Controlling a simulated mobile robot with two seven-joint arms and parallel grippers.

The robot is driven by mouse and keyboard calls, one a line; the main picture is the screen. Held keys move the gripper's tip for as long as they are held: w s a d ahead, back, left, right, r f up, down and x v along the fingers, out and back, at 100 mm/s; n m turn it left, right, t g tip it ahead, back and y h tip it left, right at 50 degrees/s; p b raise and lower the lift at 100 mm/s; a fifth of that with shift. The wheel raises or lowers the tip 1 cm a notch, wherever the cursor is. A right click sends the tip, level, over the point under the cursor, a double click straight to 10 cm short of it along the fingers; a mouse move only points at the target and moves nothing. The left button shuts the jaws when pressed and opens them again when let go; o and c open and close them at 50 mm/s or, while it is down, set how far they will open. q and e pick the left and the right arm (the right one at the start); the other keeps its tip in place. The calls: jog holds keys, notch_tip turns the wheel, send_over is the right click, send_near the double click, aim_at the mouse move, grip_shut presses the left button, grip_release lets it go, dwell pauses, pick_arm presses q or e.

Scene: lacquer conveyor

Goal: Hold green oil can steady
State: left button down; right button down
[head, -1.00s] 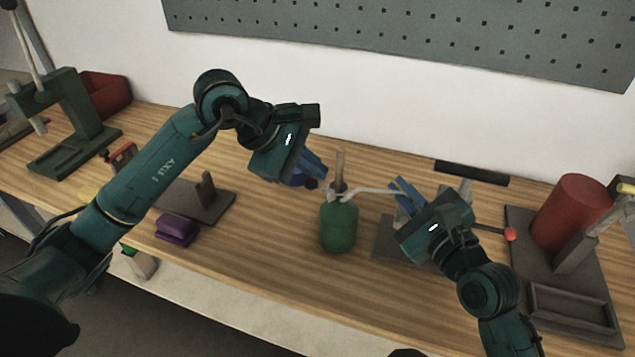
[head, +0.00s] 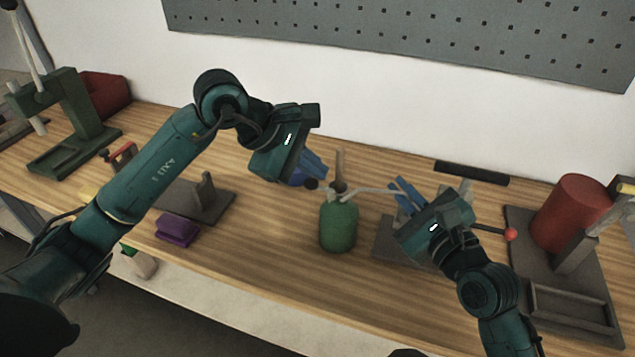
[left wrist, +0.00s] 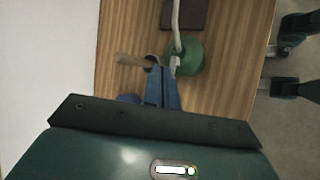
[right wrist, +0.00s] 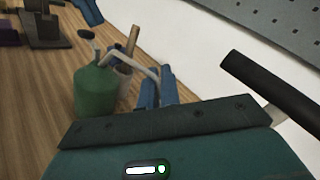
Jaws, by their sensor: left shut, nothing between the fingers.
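The green oil can (head: 338,226) stands upright on the bench between my grippers; it also shows in the right wrist view (right wrist: 95,92). In the left wrist view the can (left wrist: 186,56) lies beyond the fingertips (left wrist: 156,66).
A purple block (head: 177,230) and grey stand (head: 215,205) lie left. A red cylinder (head: 568,212) on a dark fixture stands right. Bench front before the can is clear.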

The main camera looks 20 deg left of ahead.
pick_arm(q)
jog(key=shift+f, duration=0.1)
dwell(0.6)
jog(key=shift+f, duration=0.35)
jog(key=shift+a+f, duration=0.15)
jog(key=shift+f, duration=0.55)
dwell(0.7)
jog(key=shift+r, duration=1.15)
jog(key=shift+d+r, duration=0.25)
jog(key=shift+r, duration=1)
jog(key=shift+d+r, duration=0.25)
jog(key=shift+r, duration=1)
dwell(0.5)
